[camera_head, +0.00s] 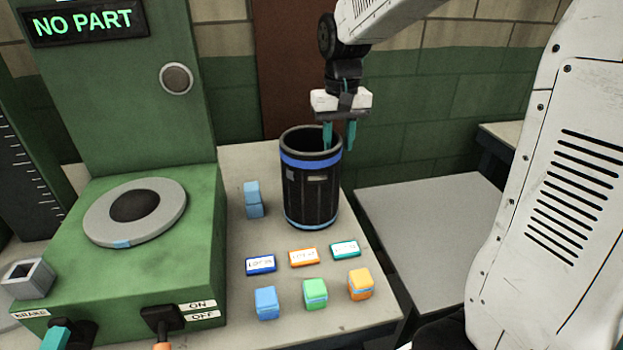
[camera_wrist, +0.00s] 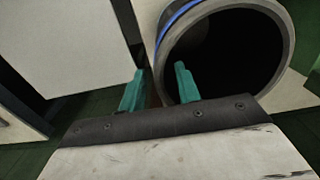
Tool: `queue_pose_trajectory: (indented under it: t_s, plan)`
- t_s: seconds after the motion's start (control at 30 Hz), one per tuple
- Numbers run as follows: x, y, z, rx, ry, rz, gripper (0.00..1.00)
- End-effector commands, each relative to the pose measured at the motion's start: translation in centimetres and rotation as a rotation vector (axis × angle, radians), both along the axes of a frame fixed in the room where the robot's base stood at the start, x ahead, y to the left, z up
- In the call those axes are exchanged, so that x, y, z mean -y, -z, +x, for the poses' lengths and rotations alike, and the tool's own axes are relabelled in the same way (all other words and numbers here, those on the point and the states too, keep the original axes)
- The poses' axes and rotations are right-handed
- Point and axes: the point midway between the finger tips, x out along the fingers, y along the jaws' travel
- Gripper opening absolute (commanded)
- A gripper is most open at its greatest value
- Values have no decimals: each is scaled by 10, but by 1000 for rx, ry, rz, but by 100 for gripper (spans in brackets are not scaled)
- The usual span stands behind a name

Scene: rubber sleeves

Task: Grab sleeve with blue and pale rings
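A large black sleeve (camera_head: 312,200) stands upright and open at the top on the pale bench. It has a blue ring below its rim, a paler bluish ring near its base and a small label on its side. My gripper (camera_head: 339,147) points down at its right rim, with its teal fingers apart. One finger is over the opening and the other is outside. In the wrist view, the sleeve's round mouth (camera_wrist: 284,40) fills the upper right, and its wall lies between the open fingers (camera_wrist: 159,72). I cannot tell whether either finger touches it.
A green machine (camera_head: 150,265) with a "NO PART" display (camera_head: 84,22) stands left.

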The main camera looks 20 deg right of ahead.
Motion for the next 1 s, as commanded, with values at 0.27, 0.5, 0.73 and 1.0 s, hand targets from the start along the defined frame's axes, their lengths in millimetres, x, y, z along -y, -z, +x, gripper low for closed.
queue_pose_trajectory:
  t_s: [0.27, 0.5, 0.73, 1.0]
  plan:
    - [-1, 33, -2, -2, -1, 0, 33]
    - [-2, 33, -2, 0, -1, 0, 30]
    - [-2, 33, -2, 0, -1, 0, 0]
    - [-2, 33, -2, 0, -1, 0, 0]
